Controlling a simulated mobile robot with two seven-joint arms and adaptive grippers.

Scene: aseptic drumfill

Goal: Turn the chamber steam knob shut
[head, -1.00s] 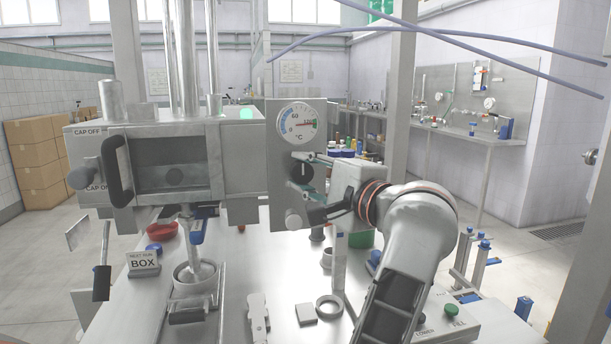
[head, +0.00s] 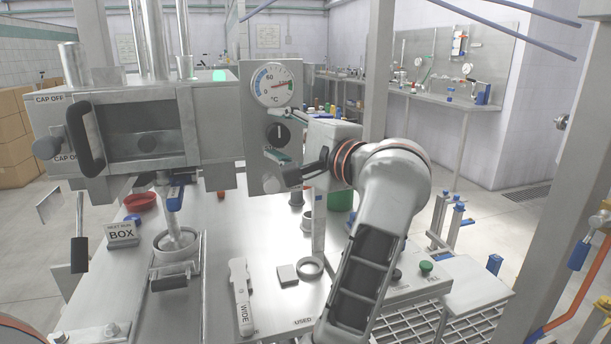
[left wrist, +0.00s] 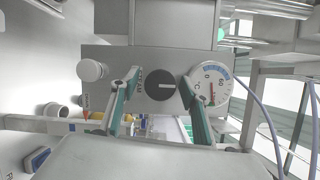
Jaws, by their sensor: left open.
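The chamber steam knob (head: 278,134) is a round black dial with a white mark, on the grey panel (head: 255,165) under a round temperature gauge (head: 272,84). Its mark stands upright in the head view. In the left wrist view the knob (left wrist: 158,84) has the word STEAM beside it, and its mark points toward the gauge (left wrist: 211,84). My left gripper (left wrist: 161,77) is open, with a green-padded finger on each side of the knob and gaps showing between. I cannot tell how deep the fingertips reach. My right gripper is not in view.
A pale round knob (left wrist: 91,70) sits on the same panel, close to one finger. The steel chamber (head: 150,135) with its black handle (head: 85,138) is left of the panel.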

